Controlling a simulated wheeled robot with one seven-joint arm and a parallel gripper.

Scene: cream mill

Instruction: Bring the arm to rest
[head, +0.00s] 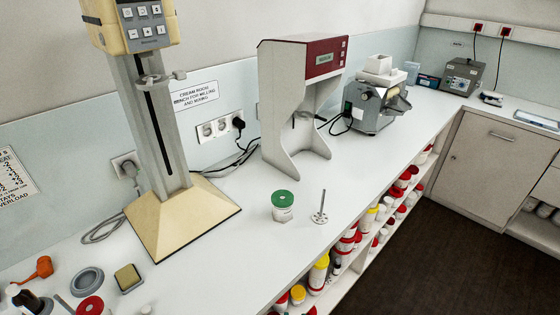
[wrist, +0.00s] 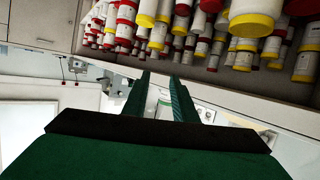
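My gripper (wrist: 160,78) shows only in the wrist view. Its two dark green fingers stand apart with a gap between them, and no object is held. The wrist picture looks upside down, with shelf jars (wrist: 258,22) hanging at the top and the bench edge running across the middle. The fingers do not appear to touch anything. My arm and gripper are not in the head view.
The bench holds a beige-based stand mixer (head: 180,215), a red-topped mill (head: 300,100), a grey machine (head: 375,105), a green-lidded jar (head: 283,205) and a metal stirrer (head: 320,210). Jars (head: 318,272) fill shelves below. The dark floor (head: 450,235) is clear.

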